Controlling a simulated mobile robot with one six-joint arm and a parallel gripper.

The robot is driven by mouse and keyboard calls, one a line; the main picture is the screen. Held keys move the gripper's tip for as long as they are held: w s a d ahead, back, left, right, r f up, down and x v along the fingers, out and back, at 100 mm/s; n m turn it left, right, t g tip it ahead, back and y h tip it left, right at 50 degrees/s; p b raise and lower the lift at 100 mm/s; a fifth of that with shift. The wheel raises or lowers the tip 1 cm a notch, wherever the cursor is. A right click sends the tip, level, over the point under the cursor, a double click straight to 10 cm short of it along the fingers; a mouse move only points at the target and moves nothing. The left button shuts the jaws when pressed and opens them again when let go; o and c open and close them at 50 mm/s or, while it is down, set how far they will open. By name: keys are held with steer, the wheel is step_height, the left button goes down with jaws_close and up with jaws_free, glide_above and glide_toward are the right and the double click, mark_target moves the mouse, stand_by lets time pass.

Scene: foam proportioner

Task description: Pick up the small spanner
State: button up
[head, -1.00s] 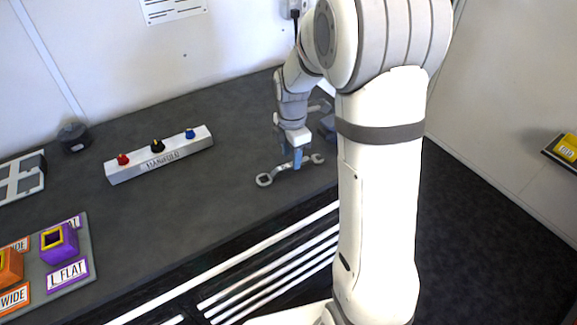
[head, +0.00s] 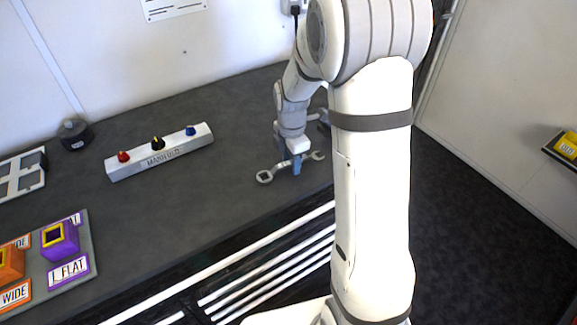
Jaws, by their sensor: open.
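A grey metal spanner (head: 266,176) lies on the dark bench top near its front edge, with a ring at its left end and another head at its right end. It is the only spanner I can make out. My gripper (head: 296,168) points down over the middle of the spanner, its blue fingers hiding part of the handle. The jaws are open. I cannot tell whether the fingers touch the spanner or straddle it.
A white manifold bar (head: 160,158) with red, black and blue knobs stands to the left. A grey board (head: 80,280) with orange and purple blocks lies at the front left. A black round object (head: 75,134) and a compartment tray (head: 22,175) stand further left. Bench between is clear.

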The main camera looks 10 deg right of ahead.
mark_target(291, 161)
jaws_close()
stand_by(0.5)
steer(key=shift+r+p, duration=0.4)
steer(key=shift+r, duration=0.05)
step_height(291, 161, up, 10)
steer(key=b, duration=0.1)
steer(key=shift+f, duration=0.15)
steer(key=c, duration=0.7)
jaws_free()
jaws_close()
